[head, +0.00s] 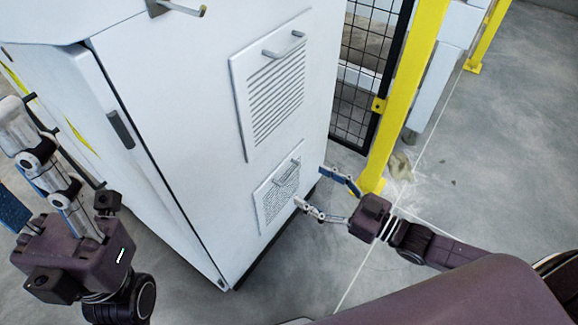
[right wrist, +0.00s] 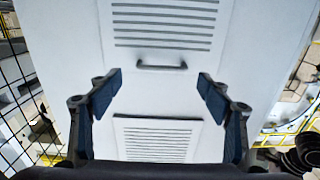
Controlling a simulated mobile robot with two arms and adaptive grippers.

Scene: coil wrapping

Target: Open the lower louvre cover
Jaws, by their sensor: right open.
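The lower louvre cover (head: 266,207) is a small white slatted panel low on the white cabinet's face. It lies flat against the face, and its handle (head: 293,167) is at its top. My right gripper (head: 311,186) is open and empty, just right of the handle and apart from it. The right wrist view looks upside down; there the lower cover (right wrist: 165,20) is at the top, with its handle (right wrist: 162,66) between the spread blue fingers (right wrist: 160,88), farther off. My left gripper (head: 60,190) is at the left edge, partly cut off, away from the cover.
The upper louvre cover (head: 240,82) is shut above the lower one, with its own handle (head: 284,46). A yellow post (head: 408,85) and black mesh fence (head: 345,109) stand right of the cabinet, close beyond my right gripper. The floor (head: 480,180) at right is mostly clear.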

